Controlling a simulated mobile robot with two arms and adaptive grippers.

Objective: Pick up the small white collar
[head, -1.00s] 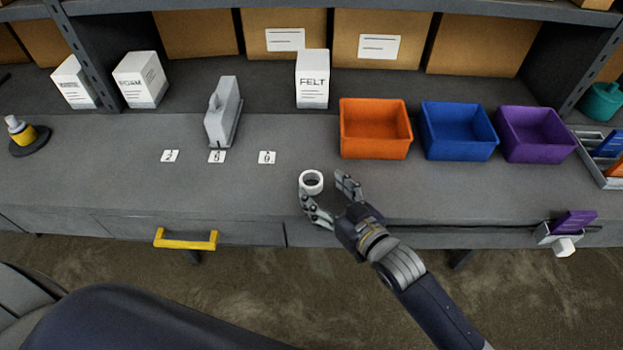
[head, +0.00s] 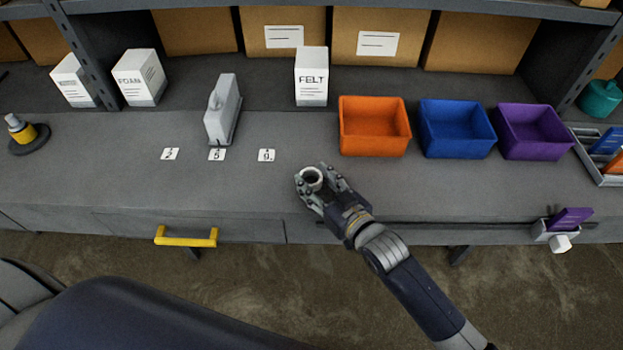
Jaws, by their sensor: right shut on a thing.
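The small white collar (head: 312,177) is a short ring near the front of the grey workbench, in the middle of the head view. My right gripper (head: 314,183) is shut on it, with fingers on both sides of the ring. The collar's open top faces up. Its lower part is hidden by the fingers, so I cannot tell whether it touches the bench. My left gripper is not in view.
Number cards (head: 266,155) lie left of the collar. Orange (head: 375,142), blue (head: 458,145) and purple (head: 536,147) bins stand behind and to the right. A grey tapered block (head: 222,110) and a FELT box (head: 311,78) stand farther back. A yellow drawer handle (head: 186,241) juts out in front.

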